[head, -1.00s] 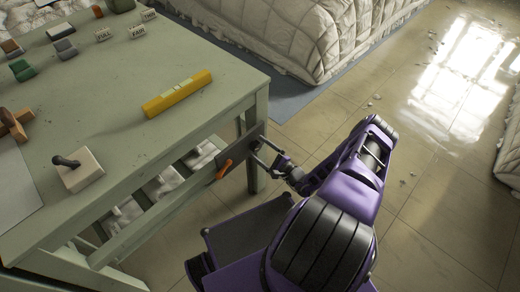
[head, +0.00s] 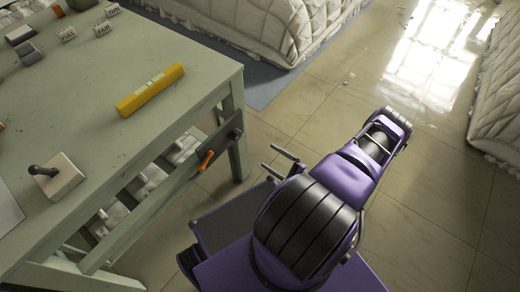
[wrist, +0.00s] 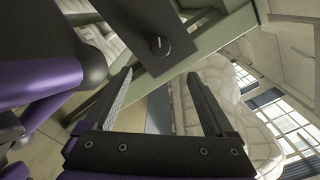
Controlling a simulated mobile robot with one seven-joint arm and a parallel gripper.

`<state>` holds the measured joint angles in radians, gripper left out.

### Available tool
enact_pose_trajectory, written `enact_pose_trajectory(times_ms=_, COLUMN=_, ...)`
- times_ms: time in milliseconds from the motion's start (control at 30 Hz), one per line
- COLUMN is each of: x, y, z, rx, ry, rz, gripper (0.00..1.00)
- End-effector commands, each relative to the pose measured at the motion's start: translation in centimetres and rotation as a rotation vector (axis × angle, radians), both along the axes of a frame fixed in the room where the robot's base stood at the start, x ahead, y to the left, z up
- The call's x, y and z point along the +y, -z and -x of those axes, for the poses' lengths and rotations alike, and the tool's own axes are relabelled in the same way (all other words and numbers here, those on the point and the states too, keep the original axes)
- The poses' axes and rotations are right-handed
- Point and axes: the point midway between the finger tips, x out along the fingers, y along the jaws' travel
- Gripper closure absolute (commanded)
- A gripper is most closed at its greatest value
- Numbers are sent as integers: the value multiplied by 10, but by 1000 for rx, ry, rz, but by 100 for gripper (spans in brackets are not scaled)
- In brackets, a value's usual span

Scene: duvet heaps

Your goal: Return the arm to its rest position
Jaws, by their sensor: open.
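My arm (head: 345,175), purple and black, is folded close to my body in the lower right of the head view. My gripper (head: 269,156) is open, its two thin fingers pointing up-left towards the green table (head: 190,85). Nothing shows between the fingers. In the wrist view my gripper (wrist: 160,75) also shows open, with both fingers apart. A dark panel with a round knob (wrist: 159,46) is beyond the fingers there. In the head view a gap of floor separates the fingertips from the dark panel (head: 222,138) on the table's side.
A yellow block (head: 150,90) and a white box with a dark lever (head: 57,178) are on the tabletop. Quilted heaps (head: 265,30) stand behind and at right (head: 497,95). Tiled floor (head: 430,190) is open at right.

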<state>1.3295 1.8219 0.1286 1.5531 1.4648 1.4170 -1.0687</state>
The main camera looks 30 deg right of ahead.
Motion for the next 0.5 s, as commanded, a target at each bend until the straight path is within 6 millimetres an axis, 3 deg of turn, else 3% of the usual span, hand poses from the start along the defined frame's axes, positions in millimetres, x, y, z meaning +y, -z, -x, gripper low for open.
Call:
enact_pose_trajectory(times_ms=200, x=-7, y=0, z=17, rx=1, ry=1, rz=0, gripper=11)
enact_pose_trajectory(times_ms=500, x=-7, y=0, z=19, rx=0, ry=0, rz=1, gripper=11)
